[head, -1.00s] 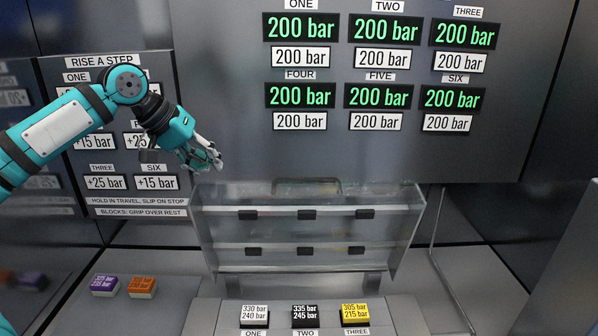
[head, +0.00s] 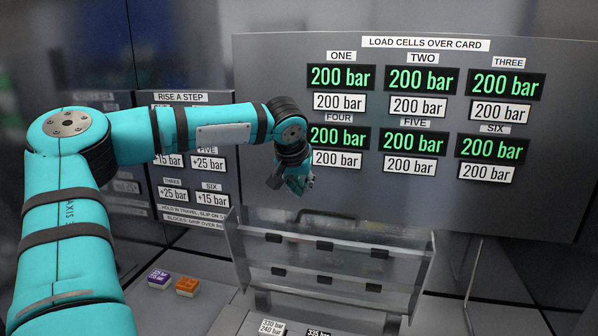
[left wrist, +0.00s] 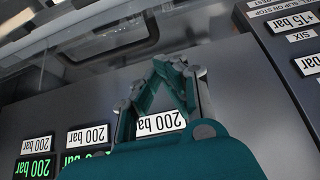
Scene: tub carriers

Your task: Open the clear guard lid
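The clear guard lid (head: 400,268) is a see-through panel with pale edge strips. It stands below the display board in the head view, and black blocks show in two rows at it. A dark handle frame at its top edge shows in the left wrist view (left wrist: 118,28). My left gripper (head: 303,186) is above the lid's upper left part, in front of the board and apart from the lid. In the left wrist view its fingers (left wrist: 168,68) come together at the tips with nothing between them. My right gripper is in neither view.
The display board (head: 560,120) with several green readouts stands behind the lid. A rise-step sign board (head: 218,105) is to the left, partly behind my arm. A purple block (head: 159,279) and an orange block (head: 187,286) lie on the surface at lower left.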

